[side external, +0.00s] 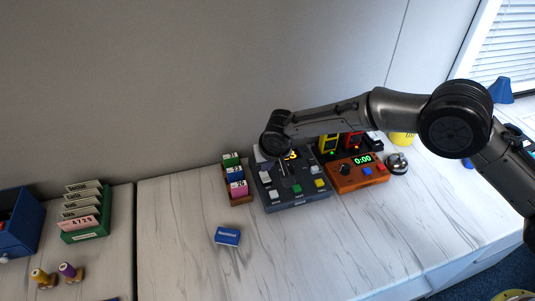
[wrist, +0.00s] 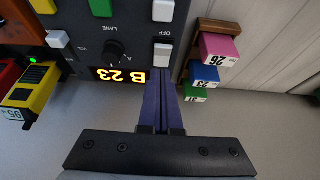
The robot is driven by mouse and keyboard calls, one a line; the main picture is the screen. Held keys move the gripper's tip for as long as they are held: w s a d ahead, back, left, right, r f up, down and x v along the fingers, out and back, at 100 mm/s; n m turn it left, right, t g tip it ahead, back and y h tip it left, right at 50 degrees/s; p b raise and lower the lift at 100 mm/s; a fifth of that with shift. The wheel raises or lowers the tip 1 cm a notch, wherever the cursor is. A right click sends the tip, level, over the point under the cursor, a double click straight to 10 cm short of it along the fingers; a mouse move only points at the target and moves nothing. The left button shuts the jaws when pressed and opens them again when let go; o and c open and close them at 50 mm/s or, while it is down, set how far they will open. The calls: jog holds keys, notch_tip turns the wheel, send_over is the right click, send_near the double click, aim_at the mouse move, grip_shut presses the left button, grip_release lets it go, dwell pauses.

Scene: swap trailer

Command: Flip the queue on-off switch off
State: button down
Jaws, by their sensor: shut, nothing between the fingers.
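The queue console is a dark grey box (side external: 290,203) on the white table, with white, green and yellow buttons. In the wrist view its panel (wrist: 115,25) appears upside down, with a lit "B 23" display (wrist: 121,76) and a black knob (wrist: 117,52). A white switch (wrist: 162,55) sits beside the "OFF" label. My gripper (wrist: 160,84) is shut and empty, its dark blue fingertips close to that switch; I cannot tell whether they touch it. In the side view my gripper (side external: 290,172) is over the console's back part, and the switch is not clearly visible.
A wooden rack with pink, blue and green number tags (side external: 237,188) stands close left of the console. An orange timer box (side external: 357,176) and a bell (side external: 397,163) are on its right. A blue box (side external: 227,236) lies in front, with clear table around it.

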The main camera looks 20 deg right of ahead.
aim_at(265, 177)
jog(key=shift+s+f, duration=0.2)
jog(key=shift+f, duration=0.3)
jog(key=shift+s+f, duration=0.15)
jog(key=shift+f, duration=0.35)
jog(key=shift+s+f, duration=0.3)
jog(key=shift+f, duration=0.05)
jog(key=shift+w, duration=0.1)
jog(key=shift+w+r, duration=0.3)
jog(key=shift+w, duration=0.4)
